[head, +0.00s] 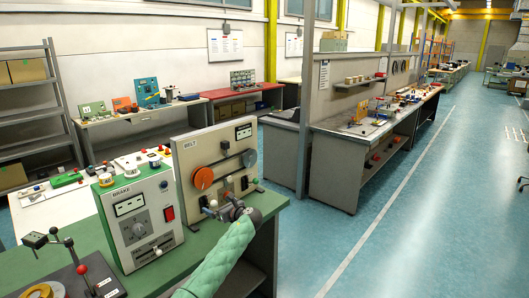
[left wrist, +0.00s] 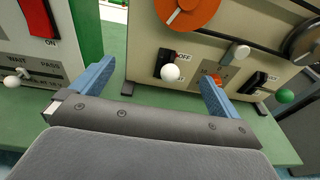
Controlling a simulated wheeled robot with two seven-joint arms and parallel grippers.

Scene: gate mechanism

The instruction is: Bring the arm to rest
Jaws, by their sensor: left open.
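My left arm, in a green padded sleeve, comes in from the bottom of the head view. Its gripper (head: 222,207) is in front of the belt panel (head: 191,146), above the green bench. In the left wrist view my left gripper (left wrist: 155,82) has its two blue fingers wide apart. A white ball knob (left wrist: 171,72) on the belt panel shows between the fingers, with none of them closed on it. The belt panel carries an orange wheel (head: 203,178), a dark wheel (head: 249,158) and switches. My right gripper is in neither view.
The brake box (head: 139,222) stands left of the belt panel on the green bench (head: 100,278). A red-knobbed lever stand (head: 82,269) is at the front left. Open blue floor (head: 400,220) lies to the right.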

